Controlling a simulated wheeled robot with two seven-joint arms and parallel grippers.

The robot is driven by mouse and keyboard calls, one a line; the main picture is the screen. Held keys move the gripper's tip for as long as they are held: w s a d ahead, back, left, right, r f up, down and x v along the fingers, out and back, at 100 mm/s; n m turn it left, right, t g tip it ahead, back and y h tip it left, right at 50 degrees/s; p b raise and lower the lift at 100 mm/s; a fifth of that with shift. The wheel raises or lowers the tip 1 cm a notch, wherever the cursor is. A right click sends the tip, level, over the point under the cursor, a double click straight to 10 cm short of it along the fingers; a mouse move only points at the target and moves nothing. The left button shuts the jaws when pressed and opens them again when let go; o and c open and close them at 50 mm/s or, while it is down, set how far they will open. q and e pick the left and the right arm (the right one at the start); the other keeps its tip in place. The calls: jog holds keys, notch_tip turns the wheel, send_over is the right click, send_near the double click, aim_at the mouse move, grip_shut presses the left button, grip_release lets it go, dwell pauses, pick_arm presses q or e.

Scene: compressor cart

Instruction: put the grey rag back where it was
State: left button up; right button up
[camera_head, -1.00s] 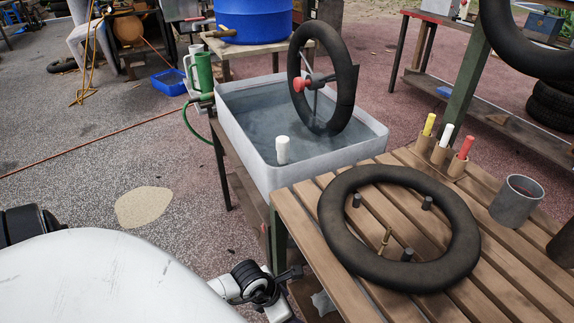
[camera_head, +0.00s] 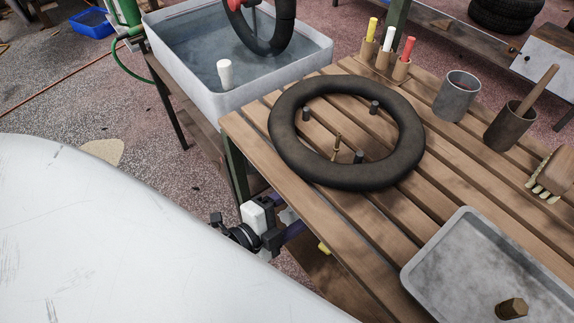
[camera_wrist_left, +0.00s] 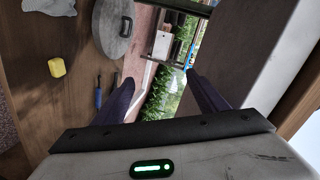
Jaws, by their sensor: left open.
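A crumpled pale grey rag (camera_wrist_left: 48,7) lies on a brown wooden surface at the top left edge of the left wrist view, partly cut off. My left gripper (camera_wrist_left: 160,78) is open, with its two purple fingers apart and nothing between them. The rag lies outside the fingers, beyond and left of them. In the head view the left gripper (camera_head: 290,230) is beside the slatted table's left edge, low down and partly hidden. My right gripper is not in view.
Near the rag are a yellow block (camera_wrist_left: 57,67), a round grey lid (camera_wrist_left: 113,25) and tools (camera_wrist_left: 98,92). The slatted table (camera_head: 240,125) bears a black tube ring (camera_head: 285,150), cups and a grey tray (camera_head: 470,265). A large white rounded body (camera_head: 110,235) fills the lower left.

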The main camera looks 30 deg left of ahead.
pick_arm(q)
jog(key=s+d+f+n+g+y, duration=0.1)
jog(key=s+f+n+g, duration=0.5)
jog(key=n, duration=0.8)
jog(key=s+d+f, duration=0.1)
jog(key=s+f, duration=0.2)
jog(key=s, duration=0.1)
jog(key=shift+s+f+n+y, duration=0.15)
jog(key=shift+f+n+y, duration=0.15)
jog(key=shift+n, duration=0.1)
